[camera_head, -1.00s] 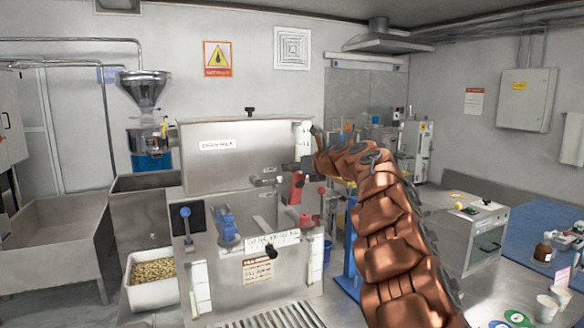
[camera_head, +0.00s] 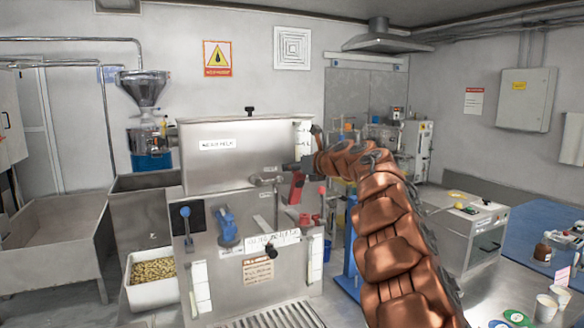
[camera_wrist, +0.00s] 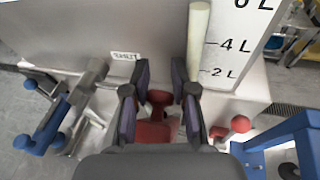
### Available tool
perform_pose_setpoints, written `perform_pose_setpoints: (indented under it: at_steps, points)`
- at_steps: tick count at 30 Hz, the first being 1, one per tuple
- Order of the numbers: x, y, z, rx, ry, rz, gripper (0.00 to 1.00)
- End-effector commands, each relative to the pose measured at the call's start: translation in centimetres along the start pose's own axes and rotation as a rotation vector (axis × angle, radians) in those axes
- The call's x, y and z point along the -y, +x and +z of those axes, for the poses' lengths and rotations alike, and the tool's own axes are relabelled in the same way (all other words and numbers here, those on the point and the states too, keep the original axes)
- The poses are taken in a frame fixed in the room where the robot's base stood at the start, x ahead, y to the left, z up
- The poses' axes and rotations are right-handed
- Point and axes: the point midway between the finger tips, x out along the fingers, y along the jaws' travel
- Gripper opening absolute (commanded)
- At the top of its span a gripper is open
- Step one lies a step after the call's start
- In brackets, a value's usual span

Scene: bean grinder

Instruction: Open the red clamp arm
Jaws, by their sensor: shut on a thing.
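The red clamp arm (camera_head: 296,188) is on the front of the steel machine, right of the blue clamp (camera_head: 227,228). In the wrist view the red clamp arm (camera_wrist: 158,102) lies between the two dark fingers of my gripper (camera_wrist: 160,78). The gripper is shut on it. In the head view my gripper (camera_head: 289,168) is small and dark at the top of the red arm, and the fingertip contact is too small to make out. The clamp's red base (camera_wrist: 153,132) is partly hidden behind my gripper.
A red-knobbed lever (camera_wrist: 240,124) stands close on the right of the clamp. A blue frame (camera_wrist: 285,142) is beyond it. The blue clamp and its lever (camera_wrist: 62,110) are on the left. A bin of beans (camera_head: 153,272) stands at the machine's left.

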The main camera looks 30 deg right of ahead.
Motion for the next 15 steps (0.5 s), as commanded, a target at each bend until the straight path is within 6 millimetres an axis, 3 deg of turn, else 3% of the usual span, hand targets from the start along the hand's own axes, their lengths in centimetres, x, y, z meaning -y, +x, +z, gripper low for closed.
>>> perform_pose_setpoints:
  at_steps: [1,8,9,15]
  points:
    - [0.27,0.42,-1.26,-0.020,0.003,0.000,0.00]
    - [0.26,0.43,-1.30,-0.020,0.004,0.000,0.00]
    - [0.26,0.43,-1.30,-0.020,0.004,0.000,0.27]
    - [0.20,0.34,-1.01,-0.016,0.002,0.000,0.47]
